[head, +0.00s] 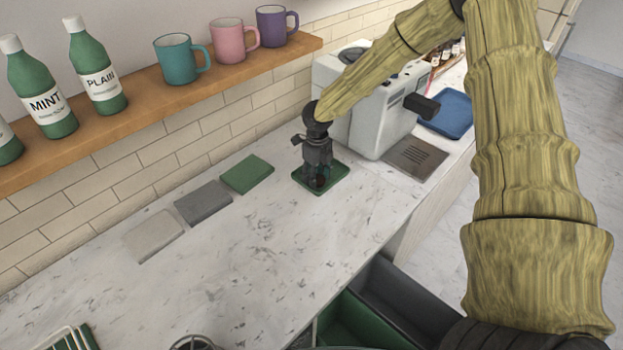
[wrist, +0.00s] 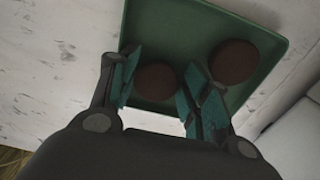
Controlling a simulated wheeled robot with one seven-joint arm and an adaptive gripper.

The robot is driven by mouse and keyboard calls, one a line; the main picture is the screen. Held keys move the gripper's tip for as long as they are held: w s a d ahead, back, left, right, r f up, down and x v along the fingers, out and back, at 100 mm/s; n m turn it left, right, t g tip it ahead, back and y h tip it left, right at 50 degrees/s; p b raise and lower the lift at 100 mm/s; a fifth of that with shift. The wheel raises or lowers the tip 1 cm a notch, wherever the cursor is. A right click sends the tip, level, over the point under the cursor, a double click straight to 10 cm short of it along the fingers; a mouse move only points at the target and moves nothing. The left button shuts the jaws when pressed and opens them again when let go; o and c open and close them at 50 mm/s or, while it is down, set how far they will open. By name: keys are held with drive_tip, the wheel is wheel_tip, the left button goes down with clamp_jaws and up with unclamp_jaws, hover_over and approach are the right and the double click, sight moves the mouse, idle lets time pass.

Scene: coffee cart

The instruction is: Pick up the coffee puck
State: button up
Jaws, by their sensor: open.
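Two round dark brown coffee pucks lie on a green tray (wrist: 170,22) in the wrist view. One puck (wrist: 157,83) is between the fingertips of my gripper (wrist: 154,88), which is open. The other puck (wrist: 233,61) lies just beyond the right finger, to its right. In the head view my gripper (head: 319,180) points down over the green tray (head: 334,183), in front of the coffee machine. A brown puck shows only partly among the fingers there. I cannot tell if a finger touches either puck.
The white coffee machine (head: 352,110) stands close behind my gripper, with a drip grate (head: 415,157) beside it. Green (head: 247,174), dark grey (head: 203,203) and light grey (head: 154,236) mats lie left along the wall. A shelf (head: 150,97) holds mugs and bottles. The front counter is mostly clear.

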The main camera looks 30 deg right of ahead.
drive_tip(key=shift+s+d+r, duration=0.1)
drive_tip(key=shift+s+r, duration=0.2)
drive_tip(key=shift+s, duration=0.3)
drive_tip(key=shift+s+d+r, duration=0.1)
drive_tip(key=shift+s+r, duration=0.2)
drive_tip(key=shift+s, duration=0.3)
drive_tip(key=shift+s+d, duration=0.1)
drive_tip(key=shift+w+f, duration=0.25)
drive_tip(key=shift+w, duration=0.05)
drive_tip(key=c, duration=0.3)
drive_tip(key=shift+w+a+f, duration=0.35)
drive_tip(key=shift+w+f, duration=0.1)
drive_tip(key=shift+w, duration=0.15)
drive_tip(key=shift+c, duration=1)
drive_tip(key=shift+s+d+r, duration=0.1)
drive_tip(key=shift+s+r, duration=0.1)
drive_tip(key=shift+s, duration=0.05)
drive_tip(key=shift+w, duration=0.1)
